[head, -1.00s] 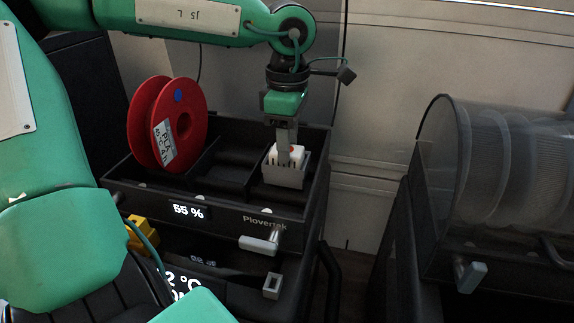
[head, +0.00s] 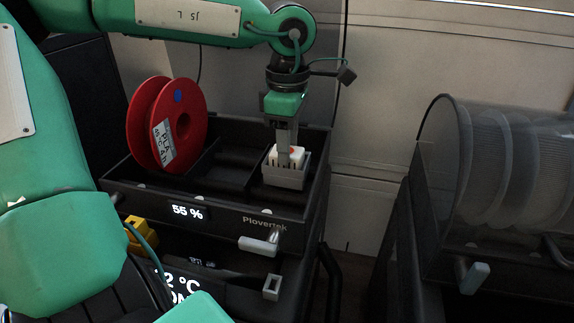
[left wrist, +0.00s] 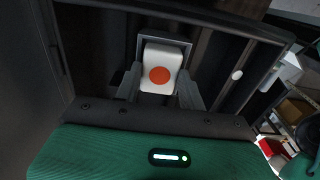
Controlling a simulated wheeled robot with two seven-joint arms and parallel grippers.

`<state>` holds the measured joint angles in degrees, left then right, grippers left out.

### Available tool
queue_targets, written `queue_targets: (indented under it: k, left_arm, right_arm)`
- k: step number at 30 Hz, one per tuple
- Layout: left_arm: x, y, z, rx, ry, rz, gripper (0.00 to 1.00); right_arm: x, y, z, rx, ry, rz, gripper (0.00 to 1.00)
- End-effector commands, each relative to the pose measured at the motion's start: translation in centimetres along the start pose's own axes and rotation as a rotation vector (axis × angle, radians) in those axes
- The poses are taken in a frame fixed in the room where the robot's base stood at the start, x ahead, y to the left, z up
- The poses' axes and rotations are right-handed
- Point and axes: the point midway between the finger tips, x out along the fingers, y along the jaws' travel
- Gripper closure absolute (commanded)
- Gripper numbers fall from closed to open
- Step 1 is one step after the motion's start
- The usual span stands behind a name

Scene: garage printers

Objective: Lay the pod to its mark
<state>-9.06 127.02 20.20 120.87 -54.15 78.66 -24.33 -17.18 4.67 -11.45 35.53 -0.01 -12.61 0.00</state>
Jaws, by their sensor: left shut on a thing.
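The pod is a small white block with an orange-red dot on top (left wrist: 160,77). In the head view the pod (head: 293,153) sits at a pale grey square holder (head: 285,180) in the right part of the open black drawer. My left gripper (head: 284,160) points straight down and is shut on the pod. In the left wrist view its two grey fingers stand either side of the pod, with the holder's grey rim (left wrist: 146,42) around the far end. How deep the pod sits in the holder is hard to tell. My right gripper is not in view.
A red spool (head: 145,130) stands in the left of the drawer (head: 225,213), whose middle compartments look empty. The drawer front has a grey handle (head: 260,245). A yellow object (head: 140,232) shows below left. A clear-covered unit with several spools (head: 500,180) stands at right.

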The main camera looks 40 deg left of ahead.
Motion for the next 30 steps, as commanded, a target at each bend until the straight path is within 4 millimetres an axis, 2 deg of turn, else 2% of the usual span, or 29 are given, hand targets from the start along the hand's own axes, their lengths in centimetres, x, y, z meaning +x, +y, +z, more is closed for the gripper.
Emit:
queue_targets:
  k: [12,13,16,17,26,30]
  left_arm:
    - [0.4,0.0,0.0,0.0,0.0,0.0,0.83]
    - [0.4,0.0,0.0,0.0,0.0,0.0,0.58]
    - [0.4,0.0,0.0,0.0,0.0,0.0,0.38]
    - [0.4,0.0,0.0,0.0,0.0,0.0,0.34]
    - [0.3,0.0,0.0,0.0,0.0,0.0,0.34]
    - [-0.9,0.1,0.0,-0.001,0.0,0.003,0.34]
  right_arm:
    - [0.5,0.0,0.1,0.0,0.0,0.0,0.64]
    - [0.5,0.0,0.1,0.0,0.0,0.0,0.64]
    - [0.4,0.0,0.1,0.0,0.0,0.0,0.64]
    - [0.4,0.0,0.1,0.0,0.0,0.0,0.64]
    - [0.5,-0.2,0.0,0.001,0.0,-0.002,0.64]
    - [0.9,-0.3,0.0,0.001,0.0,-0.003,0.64]
